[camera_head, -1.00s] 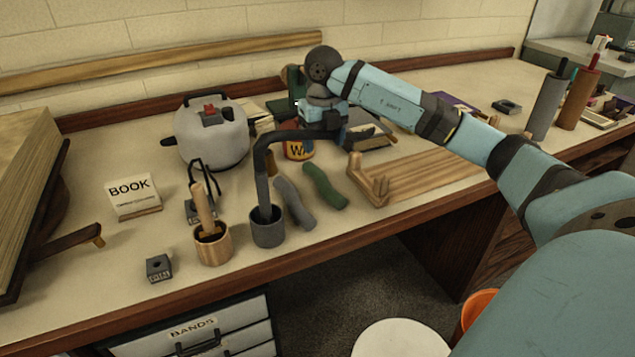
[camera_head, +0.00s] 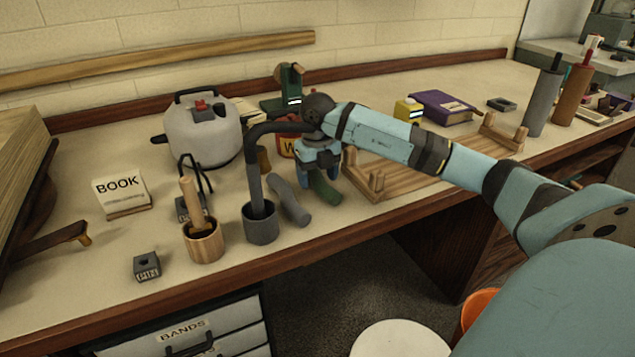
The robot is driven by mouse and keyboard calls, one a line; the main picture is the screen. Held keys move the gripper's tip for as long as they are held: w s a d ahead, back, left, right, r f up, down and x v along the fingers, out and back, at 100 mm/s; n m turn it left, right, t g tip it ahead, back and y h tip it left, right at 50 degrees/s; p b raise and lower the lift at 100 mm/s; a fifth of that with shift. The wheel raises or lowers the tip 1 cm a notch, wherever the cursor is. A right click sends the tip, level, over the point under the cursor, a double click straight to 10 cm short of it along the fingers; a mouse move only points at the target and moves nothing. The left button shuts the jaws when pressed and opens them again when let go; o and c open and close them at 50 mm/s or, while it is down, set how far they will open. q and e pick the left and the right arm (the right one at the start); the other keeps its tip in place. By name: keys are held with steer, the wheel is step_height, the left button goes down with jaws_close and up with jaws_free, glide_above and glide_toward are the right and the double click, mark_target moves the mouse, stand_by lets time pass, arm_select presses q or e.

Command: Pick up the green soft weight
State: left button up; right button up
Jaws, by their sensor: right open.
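The green soft weight (camera_head: 326,192) is a curved, sausage-like piece lying on the bench near its front edge. Its front end shows, and the rest is hidden under my right gripper. My right gripper (camera_head: 319,174) points down right over the green weight, with its jaws open. I cannot tell whether the fingers touch the weight or straddle it. A similar grey soft weight (camera_head: 289,203) lies just to the left of it. My left gripper is not in view.
A grey pot (camera_head: 260,228) with a bent dark handle and a wooden pot (camera_head: 204,246) stand to the left. A wooden rack (camera_head: 415,178) lies close on the right. A red-labelled can (camera_head: 287,146) and a kettle (camera_head: 203,135) stand behind. The bench's front edge is near.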

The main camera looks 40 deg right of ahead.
steer(key=shift+c, duration=0.5)
steer(key=c, duration=1.1)
